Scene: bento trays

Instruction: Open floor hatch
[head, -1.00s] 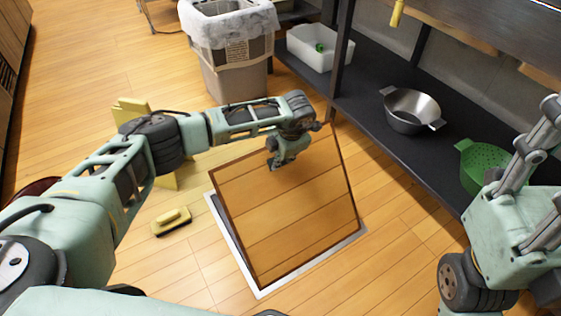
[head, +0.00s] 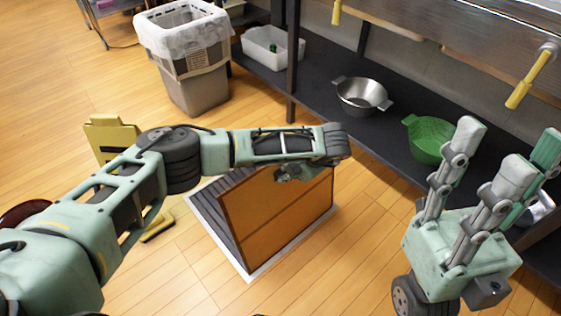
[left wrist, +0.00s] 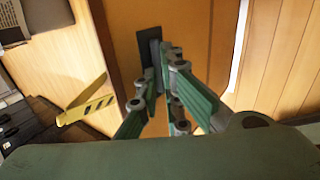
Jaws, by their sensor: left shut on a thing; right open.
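The wooden floor hatch lid (head: 275,215) stands steeply raised above its pale-rimmed opening (head: 254,273) in the head view. Part of the dark opening shows to the left of the lid. My left gripper (head: 296,173) is at the lid's upper edge, partly hidden by my arm. In the left wrist view my left gripper (left wrist: 167,75) is shut on the dark hatch handle (left wrist: 147,45) on the lid (left wrist: 195,25). My right gripper (head: 510,155) is open and empty at the right, fingers pointing up, well apart from the hatch.
A yellow floor sign (head: 108,133) stands left of the hatch, behind my left arm. A lined bin (head: 195,92) is at the back. A black low shelf (head: 315,100) on the right holds a steel pot (head: 362,97), a green colander (head: 428,140) and a white tub (head: 262,55).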

